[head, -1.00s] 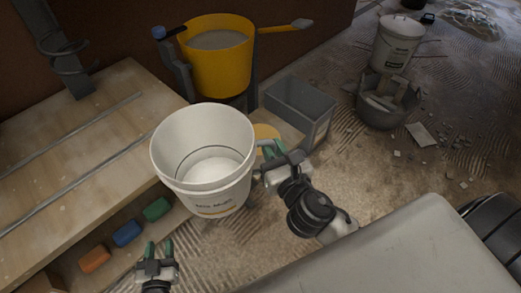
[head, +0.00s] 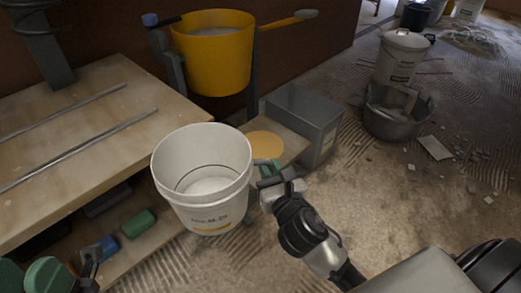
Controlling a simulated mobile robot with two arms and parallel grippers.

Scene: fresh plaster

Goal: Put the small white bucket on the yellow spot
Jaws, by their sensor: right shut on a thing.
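The small white bucket (head: 203,205) hangs upright in front of the wooden bench, with some white stuff in its bottom. My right gripper (head: 268,172) is at the bucket's right side, shut on it; the exact contact is partly hidden. The yellow spot (head: 266,145) is a round patch on a low wooden board behind and to the right of the bucket, and its top shows bare. My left gripper (head: 88,262) is at the bottom left edge, partly cut off, near the blue block; its jaw opening is unclear.
A yellow bucket (head: 212,65) with tools stands behind the spot. A grey bin (head: 305,115) is right of the spot. The wooden bench (head: 90,100) fills the left, with a green block (head: 138,223) and a blue block (head: 104,247) on its lower shelf. Rubble lies at right.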

